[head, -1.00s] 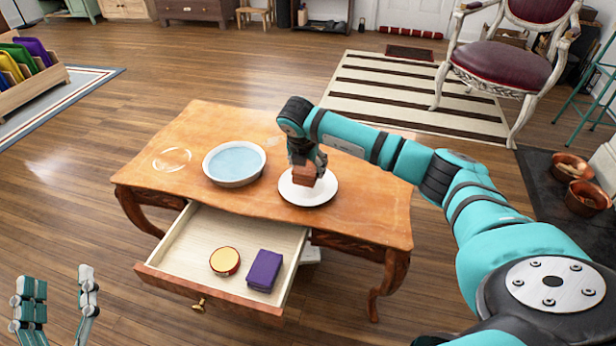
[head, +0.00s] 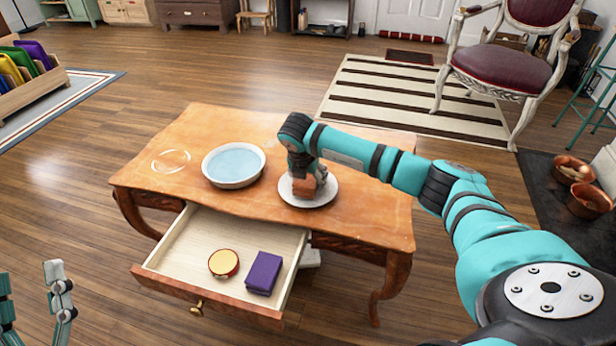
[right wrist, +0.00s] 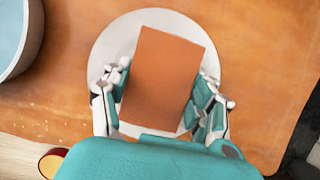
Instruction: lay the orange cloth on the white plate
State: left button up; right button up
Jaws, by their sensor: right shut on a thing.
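The folded orange cloth (head: 303,188) is held between the fingers of my right gripper (head: 309,184), low over the white plate (head: 325,195). I cannot tell whether the cloth touches the plate. In the right wrist view the cloth (right wrist: 163,75) is a rectangle, slightly turned, with a finger of the gripper (right wrist: 163,100) on each long side. The plate (right wrist: 108,45) shows around it, and the cloth's far end comes near the plate's far rim. My left gripper (head: 32,302) is at the lower left corner, partly cut off, its fingers apart and empty, away from the table.
The wooden table (head: 200,125) also bears a pale bowl with a blue inside (head: 234,165) left of the plate and a clear ring-shaped item (head: 171,161). Its open drawer (head: 195,245) holds a round red-and-yellow item (head: 223,263) and a purple cloth-like block (head: 264,272).

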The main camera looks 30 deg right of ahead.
jog(key=shift+f, duration=0.15)
jog(key=o, duration=1.1)
pick_arm(q)
jog(key=shift+s+r+h, duration=0.25)
jog(key=shift+r+h, duration=0.05)
jog(key=shift+r, duration=0.15)
jog(key=shift+w, duration=0.1)
